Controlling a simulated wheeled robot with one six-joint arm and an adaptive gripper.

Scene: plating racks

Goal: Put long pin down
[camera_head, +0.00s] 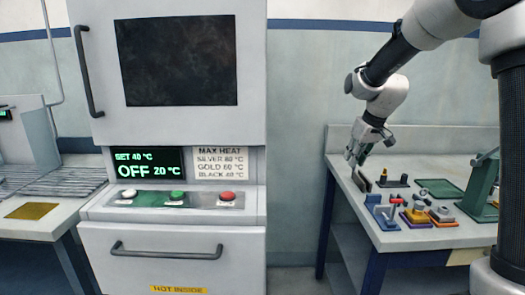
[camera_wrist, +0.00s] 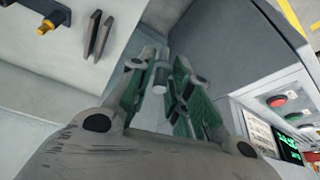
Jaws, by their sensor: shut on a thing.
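My gripper (camera_head: 352,157) is at the left end of the right-hand workbench, above its left edge in the head view. In the wrist view, my gripper (camera_wrist: 165,80) has its green-padded fingers shut on a short visible grey cylinder, which I take to be the long pin (camera_wrist: 159,74). The rest of the pin is hidden by the fingers and cannot be made out in the head view. The gripper seems clear of the bench top.
The bench (camera_head: 385,238) holds dark upright plates (camera_head: 362,181), a blue fixture (camera_head: 383,212), several coloured blocks, a green mat (camera_head: 440,188) and a green press (camera_head: 482,188). A white oven cabinet (camera_head: 180,160) stands left, across a floor gap.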

